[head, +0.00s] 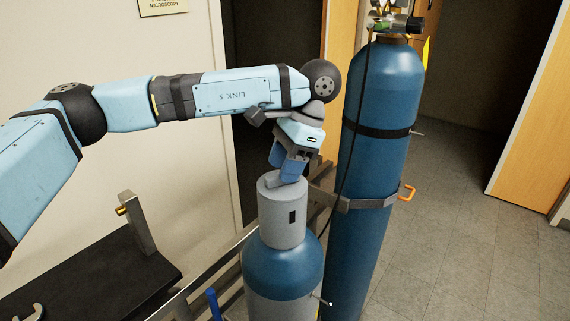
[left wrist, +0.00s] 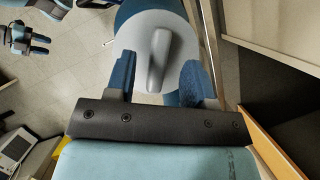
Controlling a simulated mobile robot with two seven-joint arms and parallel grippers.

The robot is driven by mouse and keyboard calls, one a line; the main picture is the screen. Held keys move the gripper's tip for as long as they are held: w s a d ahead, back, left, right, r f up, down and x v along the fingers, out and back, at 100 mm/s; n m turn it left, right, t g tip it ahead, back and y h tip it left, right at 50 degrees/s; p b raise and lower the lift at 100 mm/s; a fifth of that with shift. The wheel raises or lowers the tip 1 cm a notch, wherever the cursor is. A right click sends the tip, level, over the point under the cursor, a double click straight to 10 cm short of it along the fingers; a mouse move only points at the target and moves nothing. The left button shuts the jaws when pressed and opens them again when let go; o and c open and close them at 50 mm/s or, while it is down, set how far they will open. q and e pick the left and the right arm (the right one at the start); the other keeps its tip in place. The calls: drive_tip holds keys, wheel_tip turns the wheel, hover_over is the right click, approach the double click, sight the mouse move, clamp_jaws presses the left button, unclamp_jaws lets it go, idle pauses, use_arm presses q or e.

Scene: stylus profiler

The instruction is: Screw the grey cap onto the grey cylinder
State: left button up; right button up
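The grey cap (head: 272,222) stands upright on the short cylinder (head: 275,272), which has a blue shoulder and a grey body. The cap covers the cylinder's neck; how far it is threaded cannot be seen. A raised grip bar crosses the cap's top (left wrist: 190,42). My left gripper (head: 287,172) is just above the cap, pointing down. In the left wrist view its blue fingers (left wrist: 158,80) are apart, one on each side of the bar, with gaps showing. My right gripper (left wrist: 28,42) shows small at the left wrist view's upper left; its finger opening is unclear.
A tall blue cylinder (head: 380,100) with a valve and a thin hose stands close to the right, held by a grey bracket with an orange hook (head: 406,192). A dark bench (head: 90,290) with a metal post is at lower left. The right-hand floor (head: 465,240) is clear.

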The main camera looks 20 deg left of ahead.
use_arm(q)
drive_tip(key=shift+f, duration=0.25)
drive_tip(key=shift+c, duration=0.4)
drive_tip(key=shift+p+v, duration=0.65)
drive_tip(key=shift+v, duration=0.25)
drive_tip(key=p+v, duration=0.4)
drive_tip(key=v, duration=0.1)
drive_tip(key=shift+r, duration=0.15)
